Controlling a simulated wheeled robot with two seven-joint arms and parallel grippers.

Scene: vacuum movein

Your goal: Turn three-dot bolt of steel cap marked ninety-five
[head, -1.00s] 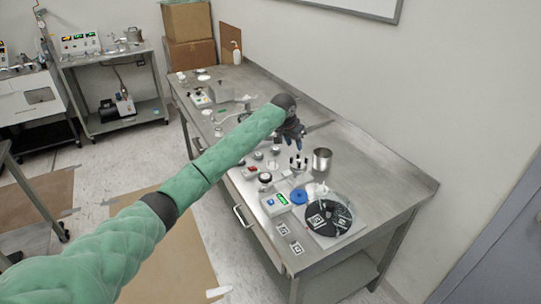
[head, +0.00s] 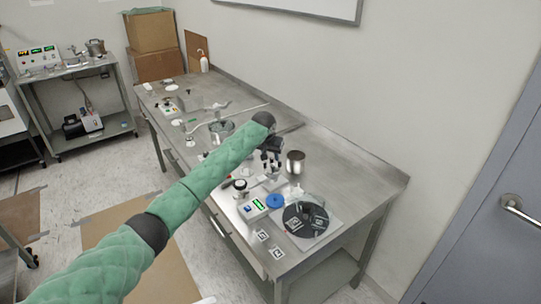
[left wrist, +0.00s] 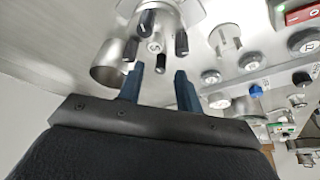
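A steel cap (left wrist: 168,16) with several black bolts standing up from it shows at the top of the left wrist view. A black bolt (left wrist: 160,63) on its near side lies in line with the gap between my left fingers. Dot counts and the number marking are too small to read. My left gripper (left wrist: 159,72) is open, one dark blue finger on each side of that bolt; I cannot tell whether they touch it. In the head view my left gripper (head: 270,158) is low over the table and largely hides the cap. My right gripper is not in view.
A steel cup (head: 295,162) stands just right of the gripper. A black disc (head: 303,220), a blue ring (head: 275,201) and a small device with a green display (head: 257,206) lie nearer the table's front. More small caps (left wrist: 303,41) crowd the right in the wrist view.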

